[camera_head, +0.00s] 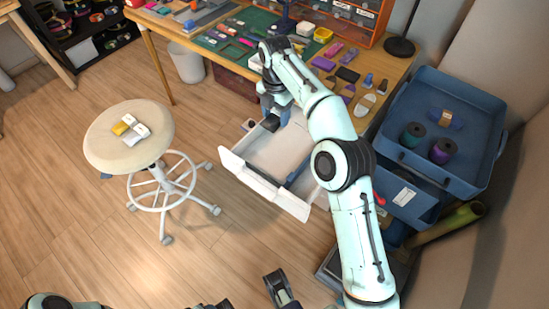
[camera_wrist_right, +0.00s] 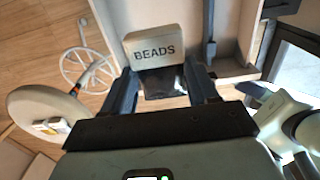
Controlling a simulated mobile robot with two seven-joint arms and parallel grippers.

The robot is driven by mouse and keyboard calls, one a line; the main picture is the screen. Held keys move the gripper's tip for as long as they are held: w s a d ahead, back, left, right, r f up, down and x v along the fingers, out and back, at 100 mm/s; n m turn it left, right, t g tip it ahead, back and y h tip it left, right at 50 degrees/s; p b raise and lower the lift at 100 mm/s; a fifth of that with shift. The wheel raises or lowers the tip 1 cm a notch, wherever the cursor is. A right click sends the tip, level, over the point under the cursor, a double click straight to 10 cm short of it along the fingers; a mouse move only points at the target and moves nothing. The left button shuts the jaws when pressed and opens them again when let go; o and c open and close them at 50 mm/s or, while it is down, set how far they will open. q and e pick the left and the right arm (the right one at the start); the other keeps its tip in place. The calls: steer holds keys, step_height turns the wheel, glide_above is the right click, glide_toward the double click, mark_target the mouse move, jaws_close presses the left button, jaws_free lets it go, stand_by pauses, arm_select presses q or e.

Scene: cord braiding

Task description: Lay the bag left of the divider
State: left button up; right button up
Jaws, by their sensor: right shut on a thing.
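My right gripper (camera_head: 268,108) is at the back of the open white drawer (camera_head: 262,187) in the head view. In the right wrist view its fingers (camera_wrist_right: 167,92) are shut on a bag (camera_wrist_right: 165,85) with a dark pouch and a cream card reading BEADS. The bag also shows small in the head view (camera_head: 271,123). A dark divider (camera_wrist_right: 209,25) stands in the drawer; the bag is left of it in the wrist view. Whether the bag touches the drawer floor is unclear. My left gripper (camera_head: 280,287) shows only partly at the bottom edge.
A round stool (camera_head: 105,150) with small blocks stands to the left. The workbench (camera_head: 160,30) holds tools and colored pieces behind the drawer. A blue tray (camera_head: 400,155) with two spools stands at right. A white bin (camera_head: 187,65) is on the floor.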

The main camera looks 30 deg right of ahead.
arm_select(q)
steer(key=w+a+f+t+b, duration=0.2)
steer(key=w+a+f+b, duration=0.1)
steer(key=w+f, duration=0.15)
arm_select(e)
glide_above(275, 158)
step_height(275, 158, down, 10)
steer(key=r, duration=0.1)
step_height(275, 158, down, 5)
steer(key=shift+d+f+b, duration=0.1)
steer(key=shift+f+b, duration=0.05)
steer(key=shift+b, duration=0.6)
arm_select(q)
steer(key=shift+s+a+f+n+g+y+b, duration=0.25)
steer(key=shift+s+f+g, duration=0.25)
steer(key=shift+s+f, duration=0.55)
steer(key=shift+s+a+f+n+g+y+b, duration=0.15)
steer(key=shift+s+f+g+b, duration=0.3)
steer(key=shift+s+f, duration=0.55)
arm_select(e)
steer(key=shift+f, duration=2.4)
steer(key=shift+f, duration=0.15)
steer(key=o, duration=1.1)
